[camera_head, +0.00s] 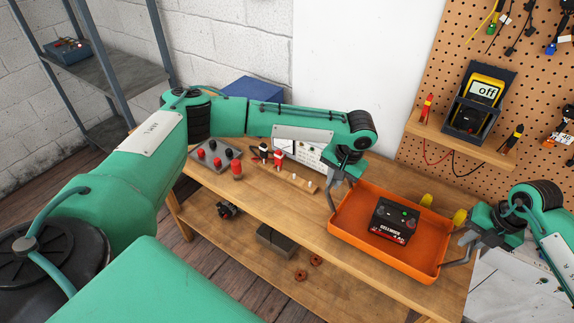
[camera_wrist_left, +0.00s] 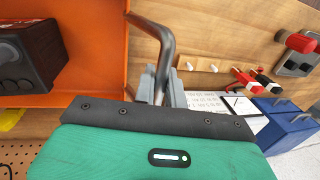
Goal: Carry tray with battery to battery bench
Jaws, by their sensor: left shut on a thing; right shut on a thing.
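The orange tray (camera_head: 342,224) is at the right end of the wooden bench, its near edge out over the bench's front edge. The black battery (camera_head: 394,221) with a red label sits inside it, towards the right. My left gripper (camera_head: 335,182) is shut on the tray's left handle, a dark bent bar. In the left wrist view the handle (camera_wrist_left: 165,40) runs into the jaws, with the tray wall (camera_wrist_left: 105,90) and battery (camera_wrist_left: 25,55) to the left. My right gripper (camera_head: 470,238) is shut on the tray's right handle. I cannot tell whether the tray touches the bench.
The wooden bench (camera_head: 255,205) holds a grey block with red and black knobs (camera_head: 213,154) and a wooden tool rack (camera_head: 290,177). A blue box (camera_head: 253,90) stands behind. A pegboard (camera_head: 420,85) with a meter (camera_head: 478,95) rises at right. A metal shelf (camera_head: 110,70) stands far left.

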